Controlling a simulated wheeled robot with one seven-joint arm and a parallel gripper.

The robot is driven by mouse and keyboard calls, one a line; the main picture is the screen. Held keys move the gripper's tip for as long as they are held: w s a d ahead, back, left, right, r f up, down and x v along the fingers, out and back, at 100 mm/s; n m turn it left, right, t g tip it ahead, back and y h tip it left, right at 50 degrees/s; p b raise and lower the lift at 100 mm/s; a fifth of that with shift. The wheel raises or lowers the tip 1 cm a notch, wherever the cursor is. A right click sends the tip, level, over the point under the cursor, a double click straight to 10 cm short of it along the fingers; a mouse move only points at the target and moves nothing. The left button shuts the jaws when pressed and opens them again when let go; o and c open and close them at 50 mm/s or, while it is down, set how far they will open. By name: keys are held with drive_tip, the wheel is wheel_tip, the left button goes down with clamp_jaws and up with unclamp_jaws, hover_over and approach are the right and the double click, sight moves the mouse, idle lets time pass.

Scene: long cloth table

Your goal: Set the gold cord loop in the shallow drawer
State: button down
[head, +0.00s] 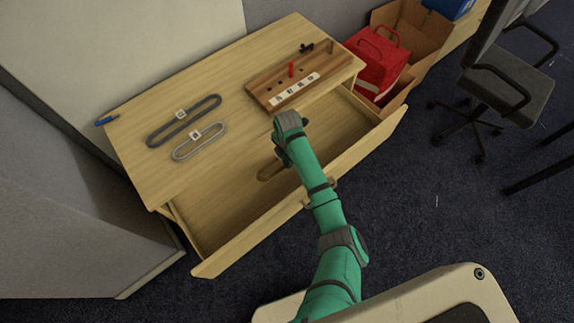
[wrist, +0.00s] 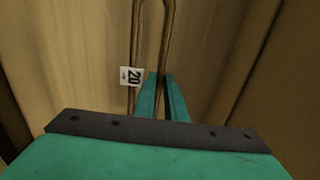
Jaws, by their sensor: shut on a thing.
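The gold cord loop (head: 268,171) shows as a long brownish loop inside the open shallow drawer (head: 222,218), partly hidden behind my arm. In the wrist view the loop (wrist: 135,35) runs away from the fingers and carries a white tag (wrist: 130,76) marked 20. My gripper (wrist: 161,78) is shut on the near end of the loop, over the drawer's wooden floor. In the head view the fingertips are mostly hidden by my wrist. I cannot tell whether the loop touches the drawer floor.
On the tabletop lie a dark grey loop (head: 184,121), a light grey loop (head: 199,141), a wooden peg board (head: 285,84) and a blue pen (head: 107,120). A red bag (head: 376,62) in a cardboard box and a chair (head: 507,85) stand right. The drawer's left part is clear.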

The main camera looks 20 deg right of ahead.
drive_tip(key=shift+f, duration=2)
drive_tip(key=shift+f, duration=0.15)
drive_tip(key=c, duration=1.8)
unclamp_jaws()
drive_tip(key=shift+s, duration=0.1)
